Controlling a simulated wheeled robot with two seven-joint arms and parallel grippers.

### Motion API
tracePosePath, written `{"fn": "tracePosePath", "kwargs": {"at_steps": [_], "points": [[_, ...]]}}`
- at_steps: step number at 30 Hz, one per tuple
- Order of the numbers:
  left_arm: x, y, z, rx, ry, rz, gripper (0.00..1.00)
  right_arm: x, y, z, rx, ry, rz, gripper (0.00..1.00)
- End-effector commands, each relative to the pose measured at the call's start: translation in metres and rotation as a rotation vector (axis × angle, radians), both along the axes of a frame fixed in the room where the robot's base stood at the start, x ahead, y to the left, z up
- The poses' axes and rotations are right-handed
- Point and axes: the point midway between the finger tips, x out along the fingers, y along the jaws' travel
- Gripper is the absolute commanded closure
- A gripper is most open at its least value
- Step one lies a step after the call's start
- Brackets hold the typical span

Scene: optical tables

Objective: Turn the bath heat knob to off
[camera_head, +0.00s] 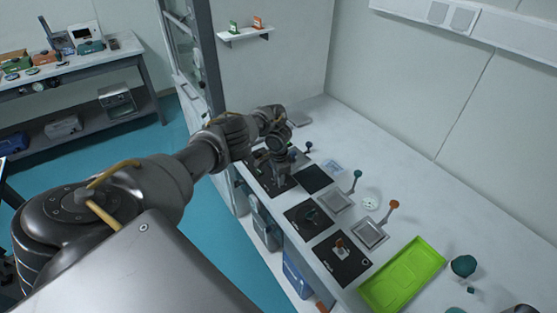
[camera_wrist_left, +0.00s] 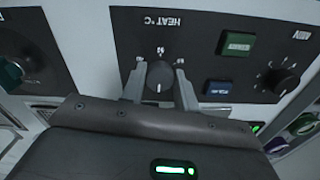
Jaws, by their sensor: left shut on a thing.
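The bath heat knob (camera_wrist_left: 160,76) is a dark round knob with a white pointer line, on a black panel (camera_wrist_left: 205,30) marked "HEAT °C" in the left wrist view. The pointer lies roughly along the picture's vertical. My left gripper (camera_wrist_left: 160,82) has one finger on each side of the knob and is shut on it. In the head view my left gripper (camera_head: 278,165) reaches down over the panel at the far end of the bench, and the knob is hidden there. My right gripper does not show.
A green button (camera_wrist_left: 236,43), a blue button (camera_wrist_left: 218,87) and another dark knob (camera_wrist_left: 282,80) sit right of the heat knob. In the head view, black panels, grey plates with levers and a green tray (camera_head: 375,291) line the white bench.

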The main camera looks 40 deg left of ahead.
Motion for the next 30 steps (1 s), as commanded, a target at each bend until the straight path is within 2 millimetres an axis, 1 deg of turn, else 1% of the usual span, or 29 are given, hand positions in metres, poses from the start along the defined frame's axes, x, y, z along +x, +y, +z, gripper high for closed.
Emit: {"fn": "tracePosePath", "kwargs": {"at_steps": [3, 4, 8, 9, 17, 20, 23, 24, 28, 30], "points": [[0.0, 0.001, 0.0, 0.001, 0.0, 0.003, 0.93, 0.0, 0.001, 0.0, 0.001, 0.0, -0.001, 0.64], [0.0, 0.001, 0.0, 0.001, 0.0, 0.002, 0.67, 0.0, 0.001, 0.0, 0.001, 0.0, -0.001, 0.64], [0.0, 0.001, 0.0, 0.001, 0.0, 0.001, 0.5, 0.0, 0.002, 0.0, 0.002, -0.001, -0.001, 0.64], [0.0, 0.0, 0.0, 0.001, 0.0, 0.001, 0.48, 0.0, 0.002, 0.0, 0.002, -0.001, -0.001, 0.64], [0.0, 0.0, 0.001, 0.0, -0.001, -0.001, 0.48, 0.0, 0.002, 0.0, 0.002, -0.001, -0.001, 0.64], [0.001, 0.0, 0.009, -0.002, -0.001, -0.001, 0.48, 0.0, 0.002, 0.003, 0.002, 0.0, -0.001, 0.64], [0.001, 0.0, 0.025, -0.001, -0.003, -0.002, 0.48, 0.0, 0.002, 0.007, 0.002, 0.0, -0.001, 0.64], [0.001, 0.001, 0.033, 0.0, -0.004, -0.002, 0.48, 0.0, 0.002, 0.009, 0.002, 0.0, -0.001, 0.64], [0.001, 0.001, 0.058, 0.0, -0.004, -0.002, 0.48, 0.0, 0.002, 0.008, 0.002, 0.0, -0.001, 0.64], [0.001, 0.001, 0.075, 0.0, -0.004, -0.002, 0.48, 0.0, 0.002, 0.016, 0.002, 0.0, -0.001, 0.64]]}}
